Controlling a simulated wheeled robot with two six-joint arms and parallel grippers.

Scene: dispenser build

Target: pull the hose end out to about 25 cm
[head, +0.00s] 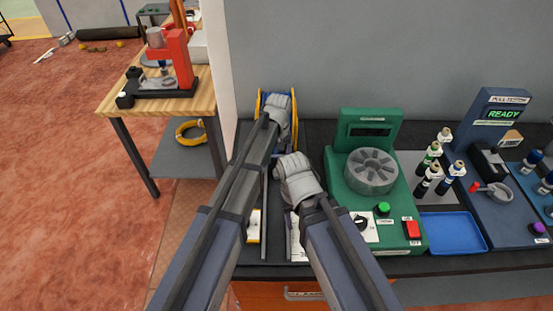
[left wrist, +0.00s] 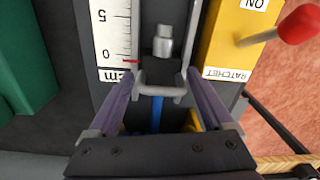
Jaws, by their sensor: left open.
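The hose end is a silver metal fitting (left wrist: 163,42) on a blue hose (left wrist: 157,113), in a dark channel in the left wrist view. A grey metal bracket crosses the hose just behind the fitting. My left gripper (left wrist: 161,85) is open, its purple-grey fingers on either side of the hose and bracket. In the head view my left gripper (head: 278,106) is over the yellow hose reel (head: 295,118) and hides the hose end. A white cm scale (left wrist: 114,45) runs beside the channel, with a red mark near 0. My right gripper (head: 295,178) is right of the left forearm; its jaws are unclear.
A yellow ratchet block (left wrist: 232,45) with a red-knobbed lever (left wrist: 298,24) stands beside the channel. A green machine (head: 364,145) with a grey round carousel is close to my right gripper. A blue tray (head: 452,232) and several bottles are farther right. A wall is behind.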

